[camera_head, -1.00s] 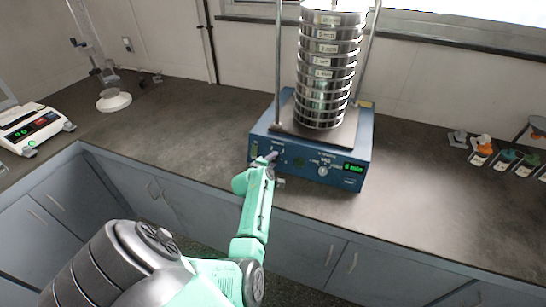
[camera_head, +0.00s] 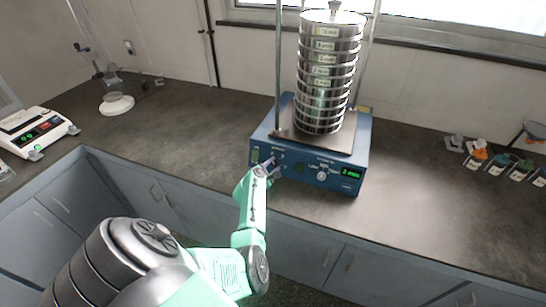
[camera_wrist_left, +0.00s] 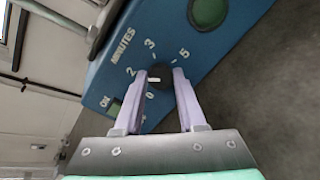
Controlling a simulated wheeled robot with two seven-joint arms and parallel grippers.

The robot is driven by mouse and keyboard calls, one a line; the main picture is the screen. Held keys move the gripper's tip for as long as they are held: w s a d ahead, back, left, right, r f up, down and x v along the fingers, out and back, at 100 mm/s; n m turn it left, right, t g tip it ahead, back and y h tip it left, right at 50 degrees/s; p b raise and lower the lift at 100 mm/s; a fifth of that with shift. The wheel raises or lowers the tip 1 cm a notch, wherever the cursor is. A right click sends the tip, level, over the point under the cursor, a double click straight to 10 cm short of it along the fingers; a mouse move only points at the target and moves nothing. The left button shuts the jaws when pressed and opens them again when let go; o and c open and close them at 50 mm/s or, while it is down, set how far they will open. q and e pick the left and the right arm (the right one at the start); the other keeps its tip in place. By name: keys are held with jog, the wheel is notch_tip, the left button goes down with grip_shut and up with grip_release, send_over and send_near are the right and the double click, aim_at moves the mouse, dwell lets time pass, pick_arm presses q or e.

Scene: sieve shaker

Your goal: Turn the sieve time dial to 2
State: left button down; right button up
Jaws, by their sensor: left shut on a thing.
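The blue sieve shaker (camera_head: 340,143) stands on the dark counter with a stack of round metal sieves (camera_head: 327,75) on top. Its black time dial (camera_wrist_left: 161,75) shows in the left wrist view, under the word MINUTES and ringed by 0, 2, 3 and 5. The dial's white mark points left, towards the 2 side; a finger partly hides that area. My left gripper (camera_head: 267,169) is shut on the dial, with one lilac finger on each side in the wrist view (camera_wrist_left: 164,74). In the head view the gripper hides the dial. The green display (camera_head: 350,174) seems to read 2 min.
Another knob (camera_head: 321,174) sits on the panel's right half, and a round green button (camera_wrist_left: 208,12) lies beside the dial. A balance (camera_head: 36,131) stands at left; small bottles (camera_head: 476,158) stand at right.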

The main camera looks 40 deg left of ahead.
dwell(0.3)
pick_arm(q)
jog(key=c, duration=0.5)
grip_release()
